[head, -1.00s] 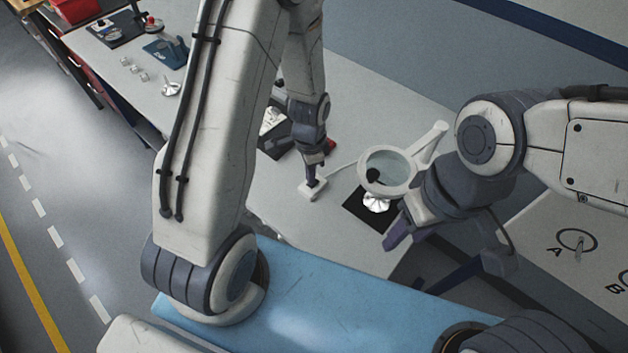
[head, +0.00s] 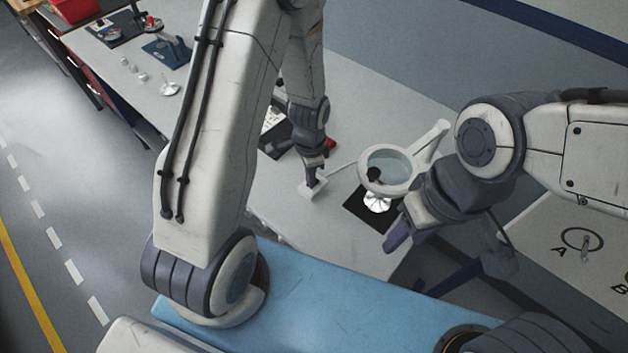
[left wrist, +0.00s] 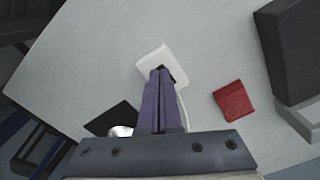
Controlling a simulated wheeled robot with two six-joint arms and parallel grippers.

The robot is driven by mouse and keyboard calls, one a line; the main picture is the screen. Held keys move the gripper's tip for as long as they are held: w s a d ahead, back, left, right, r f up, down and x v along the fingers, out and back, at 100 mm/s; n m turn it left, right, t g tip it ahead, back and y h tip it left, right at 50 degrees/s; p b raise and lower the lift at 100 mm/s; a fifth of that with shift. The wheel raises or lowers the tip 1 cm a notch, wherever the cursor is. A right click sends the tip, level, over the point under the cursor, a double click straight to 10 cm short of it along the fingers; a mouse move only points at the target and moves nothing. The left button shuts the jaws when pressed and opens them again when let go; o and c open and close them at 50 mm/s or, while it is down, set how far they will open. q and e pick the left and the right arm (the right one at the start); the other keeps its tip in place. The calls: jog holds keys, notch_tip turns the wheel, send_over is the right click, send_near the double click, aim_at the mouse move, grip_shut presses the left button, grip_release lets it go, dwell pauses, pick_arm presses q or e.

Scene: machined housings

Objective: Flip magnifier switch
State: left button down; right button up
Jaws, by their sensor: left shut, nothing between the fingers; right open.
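The magnifier (head: 388,169) is a white ring lens on a white arm, standing over a black mat at the table's right part. A small white switch box (head: 313,190) lies left of it, with a cable running toward the magnifier. My left gripper (head: 312,181) is shut and empty, pointing down with its tips at the box. In the left wrist view the switch box (left wrist: 160,62) shows just beyond the purple fingertips (left wrist: 160,74), which cover part of its dark rocker; contact cannot be told for sure. My right gripper (head: 398,232) is open and empty, beside the magnifier near the front edge.
A silver housing (head: 377,202) sits on the black mat (head: 356,207) under the lens. A red block (left wrist: 233,101) and a dark device (left wrist: 294,50) stand near the switch box. Small parts (head: 170,88) lie at the far left.

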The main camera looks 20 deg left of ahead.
pick_arm(q)
notch_tip(320, 180, up, 7)
jog(key=p, duration=0.6)
dwell(0.3)
jog(key=shift+d, duration=0.1)
dwell(0.3)
jog(key=s+d+r+n+b, duration=0.15)
jog(key=s+d+r, duration=0.25)
jog(key=d+r, duration=0.4)
jog(key=s+d+r+b, duration=0.1)
jog(key=s+d+r, duration=0.1)
jog(key=s+r, duration=0.2)
jog(key=s+d+r+n+h+b, duration=0.1)
jog(key=s+r, duration=0.3)
jog(key=s, duration=0.6)
jog(key=shift+d, duration=0.7)
jog(key=shift+s+d, duration=0.1)
